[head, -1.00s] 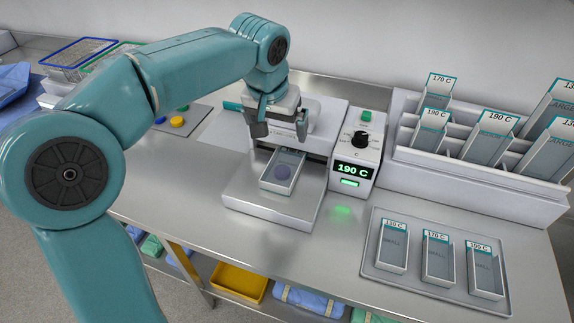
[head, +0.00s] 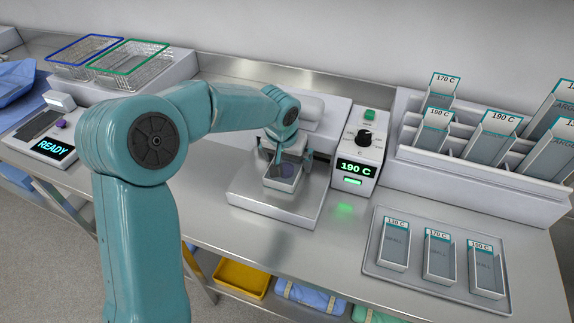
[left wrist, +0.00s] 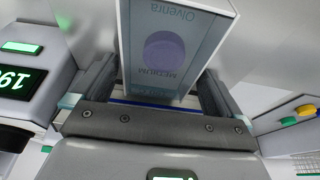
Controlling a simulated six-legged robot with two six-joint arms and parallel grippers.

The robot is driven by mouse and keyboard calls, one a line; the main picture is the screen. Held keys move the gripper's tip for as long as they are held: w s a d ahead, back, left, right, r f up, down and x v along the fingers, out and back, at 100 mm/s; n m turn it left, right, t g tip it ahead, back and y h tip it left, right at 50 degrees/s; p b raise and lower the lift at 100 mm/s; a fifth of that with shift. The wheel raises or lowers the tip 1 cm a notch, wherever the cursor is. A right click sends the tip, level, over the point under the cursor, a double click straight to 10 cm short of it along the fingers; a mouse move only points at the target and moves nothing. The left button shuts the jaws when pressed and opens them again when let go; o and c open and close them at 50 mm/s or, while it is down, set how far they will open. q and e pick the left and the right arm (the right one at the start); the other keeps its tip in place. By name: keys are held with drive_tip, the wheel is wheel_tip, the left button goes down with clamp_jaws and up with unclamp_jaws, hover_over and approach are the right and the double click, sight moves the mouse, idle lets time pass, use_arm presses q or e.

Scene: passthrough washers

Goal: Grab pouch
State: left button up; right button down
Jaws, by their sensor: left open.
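The pouch (head: 284,177) is a pale, clear-fronted packet with a purple disc in it. It lies on the bed of the heat sealer (head: 272,205), which reads 190 C. My left gripper (head: 286,158) is over the pouch's far end, partly hidden by its own wrist. In the left wrist view the pouch (left wrist: 172,55) shows upside-down lettering, including MEDIUM, and the purple disc. There the jaws of my left gripper (left wrist: 160,92) are open, one on each side of the pouch's end. Whether they touch it I cannot tell. My right gripper is not in view.
A rack (head: 470,178) of labelled pouches stands at the right, behind a tray (head: 372,262) with three small ones. The sealer's control box (head: 357,160) is just right of the bed. Wire baskets (head: 130,62) and a READY device (head: 50,148) are at the left.

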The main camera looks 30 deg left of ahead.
use_arm(q)
drive_tip(key=c, duration=0.9)
drive_tip(key=shift+o, duration=0.2)
